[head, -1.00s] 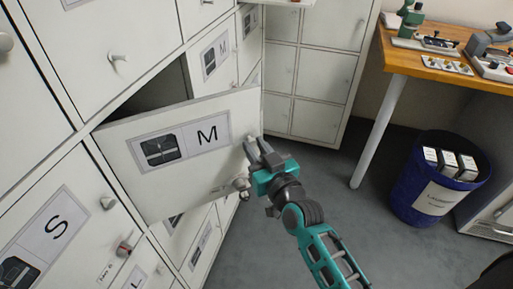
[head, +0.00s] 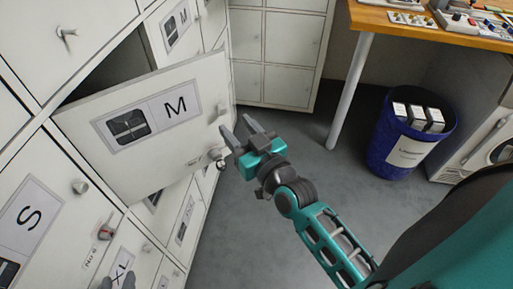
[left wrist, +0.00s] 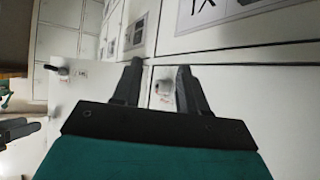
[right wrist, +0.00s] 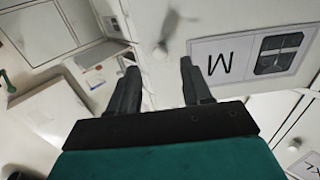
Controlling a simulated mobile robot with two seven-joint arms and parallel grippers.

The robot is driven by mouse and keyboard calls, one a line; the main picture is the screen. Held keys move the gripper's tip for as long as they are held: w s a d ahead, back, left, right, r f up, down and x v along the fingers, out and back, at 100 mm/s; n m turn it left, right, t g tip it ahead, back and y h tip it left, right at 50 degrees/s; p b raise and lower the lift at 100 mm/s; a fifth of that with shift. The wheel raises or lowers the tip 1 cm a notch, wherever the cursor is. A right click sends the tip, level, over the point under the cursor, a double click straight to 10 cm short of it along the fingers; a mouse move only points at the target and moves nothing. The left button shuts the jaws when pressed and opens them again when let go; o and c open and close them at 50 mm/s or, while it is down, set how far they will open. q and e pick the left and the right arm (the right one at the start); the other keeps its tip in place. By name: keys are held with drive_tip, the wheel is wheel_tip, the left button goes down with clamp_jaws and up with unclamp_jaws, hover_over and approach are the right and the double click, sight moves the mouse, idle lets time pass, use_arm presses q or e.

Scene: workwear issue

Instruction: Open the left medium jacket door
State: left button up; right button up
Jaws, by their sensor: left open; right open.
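The white medium jacket door (head: 150,165), with a jacket picture and the letter M, stands partly open, with a dark gap (head: 112,72) behind its top edge. Its knob (head: 222,109) is near the free right edge. My right gripper (head: 238,130) is open and empty just beside that edge, apart from the knob; the right wrist view shows the M label (right wrist: 250,58) upside down.
Below left is the closed S door (head: 35,215) with a knob and a lock with a tag. The grey floor between is clear.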

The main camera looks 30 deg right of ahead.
drive_tip(key=s, duration=0.8)
drive_tip(key=shift+d, duration=0.3)
